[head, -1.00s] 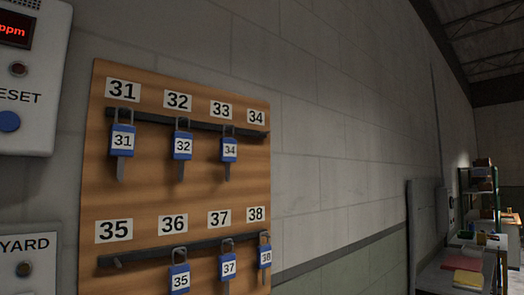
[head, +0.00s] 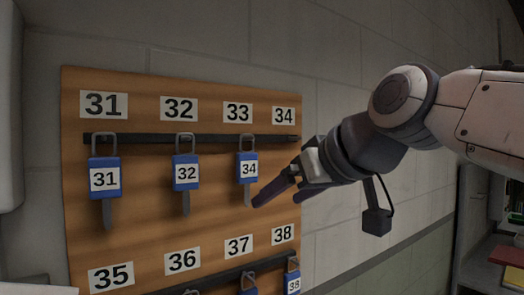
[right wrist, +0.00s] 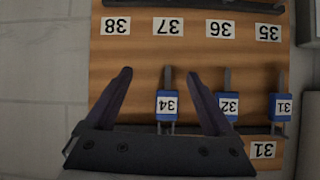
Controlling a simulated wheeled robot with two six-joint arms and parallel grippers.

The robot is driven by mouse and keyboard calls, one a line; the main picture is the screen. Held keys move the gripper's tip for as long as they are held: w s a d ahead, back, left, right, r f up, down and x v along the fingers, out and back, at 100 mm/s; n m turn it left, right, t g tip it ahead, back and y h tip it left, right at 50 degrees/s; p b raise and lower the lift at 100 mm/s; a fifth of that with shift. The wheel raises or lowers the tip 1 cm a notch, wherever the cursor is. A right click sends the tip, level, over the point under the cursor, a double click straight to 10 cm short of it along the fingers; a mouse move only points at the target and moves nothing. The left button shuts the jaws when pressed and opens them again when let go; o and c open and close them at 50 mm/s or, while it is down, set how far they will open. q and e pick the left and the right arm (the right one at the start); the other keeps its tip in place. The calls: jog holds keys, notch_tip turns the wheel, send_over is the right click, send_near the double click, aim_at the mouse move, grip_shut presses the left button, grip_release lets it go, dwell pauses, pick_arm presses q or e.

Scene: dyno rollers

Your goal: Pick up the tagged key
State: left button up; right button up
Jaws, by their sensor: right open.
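A wooden key board (head: 140,235) hangs on the wall with blue-tagged keys on dark rails. On the upper rail, tag 31 (head: 104,178) hangs under label 31, tag 32 (head: 186,173) under label 32, and tag 34 (head: 247,168) under label 33. My right gripper (head: 278,204) is open and empty, just right of and below tag 34. In the right wrist view, upside down, tag 34 (right wrist: 167,106) shows between the spread fingers (right wrist: 160,73). Whether they touch its key cannot be told. My left gripper is out of view.
Tag 32 (right wrist: 228,105) and tag 31 (right wrist: 280,107) hang beside tag 34. Lower tags, including tag 38 (head: 293,283), are cut off by the picture's bottom. Bare wall (head: 345,85) lies right of the board. A shelf (head: 497,250) stands at far right.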

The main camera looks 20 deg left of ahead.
jog(key=n+y+p, duration=0.1)
send_near(249, 156)
jog(key=f, duration=0.1)
jog(key=shift+t, duration=0.4)
jog(key=p+x, duration=0.1)
jog(key=x, duration=0.3)
jog(key=shift+w+a, duration=0.15)
jog(key=shift+a, duration=0.1)
jog(key=shift+w+a+f+p, duration=0.2)
jog(key=shift+w+a+p, duration=0.05)
jog(key=shift+a+p, duration=0.15)
jog(key=p+x, duration=0.3)
jog(key=x, duration=0.1)
jog(key=shift+a, duration=0.25)
jog(key=shift+w+a+f, duration=0.2)
jog(key=shift+w, duration=0.05)
jog(key=shift+y, duration=0.3)
grip_shut()
jog(key=shift+r, duration=0.15)
